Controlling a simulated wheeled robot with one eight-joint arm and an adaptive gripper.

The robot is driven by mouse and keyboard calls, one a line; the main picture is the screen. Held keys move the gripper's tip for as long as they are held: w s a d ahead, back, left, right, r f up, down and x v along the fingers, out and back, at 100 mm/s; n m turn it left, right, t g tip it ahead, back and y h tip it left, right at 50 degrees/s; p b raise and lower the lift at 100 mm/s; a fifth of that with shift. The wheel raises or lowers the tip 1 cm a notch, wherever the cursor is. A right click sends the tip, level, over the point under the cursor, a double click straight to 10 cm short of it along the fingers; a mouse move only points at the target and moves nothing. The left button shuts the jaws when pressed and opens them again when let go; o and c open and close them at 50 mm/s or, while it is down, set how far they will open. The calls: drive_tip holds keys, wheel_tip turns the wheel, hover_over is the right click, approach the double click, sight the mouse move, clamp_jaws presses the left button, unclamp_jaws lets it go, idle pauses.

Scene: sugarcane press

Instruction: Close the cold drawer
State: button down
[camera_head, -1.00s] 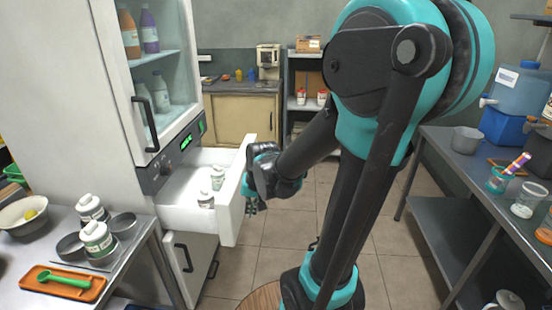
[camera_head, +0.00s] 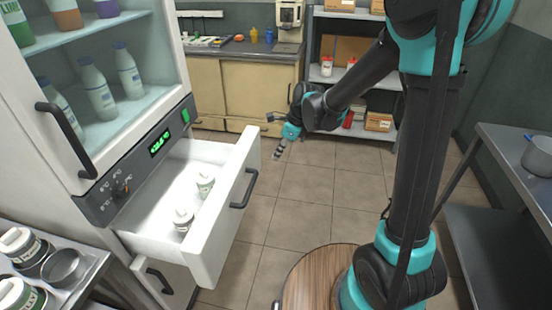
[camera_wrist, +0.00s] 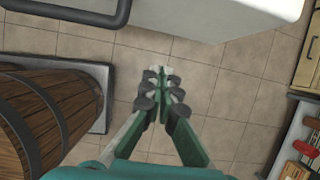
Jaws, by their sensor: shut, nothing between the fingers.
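The cold drawer (camera_head: 228,212) is the white drawer under the glass-doored fridge, and it stands pulled out. Two small white bottles (camera_head: 183,219) with labels are inside it. Its dark bar handle (camera_head: 245,188) is on the front face; a dark bar also shows at the top left of the wrist view (camera_wrist: 75,10). My gripper (camera_head: 278,153) is in the air to the right of the drawer front, apart from it, pointing down. In the wrist view its fingers (camera_wrist: 160,80) are together with nothing between them, over the tiled floor.
A lower drawer or door (camera_head: 160,280) sits beneath. A steel table (camera_head: 88,272) with jars is at the left front. Another table (camera_head: 500,185) stands at the right. A wooden barrel (camera_wrist: 45,105) shows in the wrist view. The tiled floor beside the drawer is clear.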

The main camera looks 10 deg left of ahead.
drive_tip(key=a+f, duration=0.7)
drive_tip(key=f, duration=0.2)
drive_tip(key=shift+w+a, duration=0.3)
drive_tip(key=shift+w, duration=0.1)
drive_tip(key=shift+a+f, duration=0.1)
drive_tip(key=shift+a, duration=0.05)
drive_tip(key=a, duration=0.7)
drive_tip(key=w+a, duration=0.1)
drive_tip(key=a, duration=1.4)
drive_tip(key=shift+w+a, duration=0.35)
drive_tip(key=shift+w, duration=0.05)
drive_tip(key=shift+d, duration=0.1)
